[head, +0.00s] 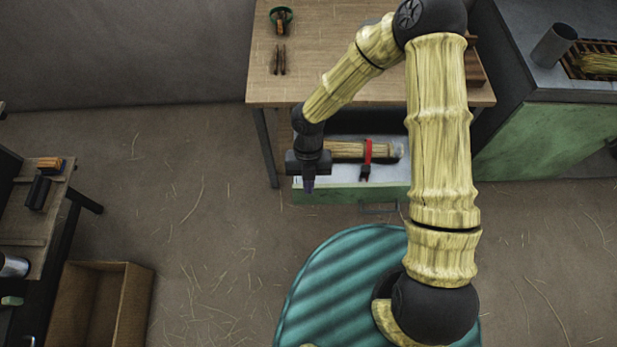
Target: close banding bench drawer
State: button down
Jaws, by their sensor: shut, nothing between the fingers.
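The banding bench (330,85) has a wooden top and dark legs and stands at the top middle of the head view. Its drawer (335,192), with a green front and a pale inside, sticks out from under the top towards me. A dark handle (379,209) shows low on the front. A straw bundle (345,150) lies in the drawer with a red band (367,152) and a dark clip around it. My gripper (309,187) is shut and empty, pointing down over the drawer's left front part. I cannot tell whether it touches the drawer. My arm hides the drawer's right end.
A green cabinet (540,140) with a grey top stands right of the bench. A dark shelf bench (30,220) and an open wooden box (100,300) are at the left. The straw-strewn floor between box and drawer is free.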

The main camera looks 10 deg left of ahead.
notch_tip(320, 180, down, 6)
jog(key=w, duration=0.1)
jog(key=shift+w+a+f+p, duration=0.2)
jog(key=shift+w+a+p, duration=0.05)
jog(key=shift+w+p, duration=0.15)
dwell(0.4)
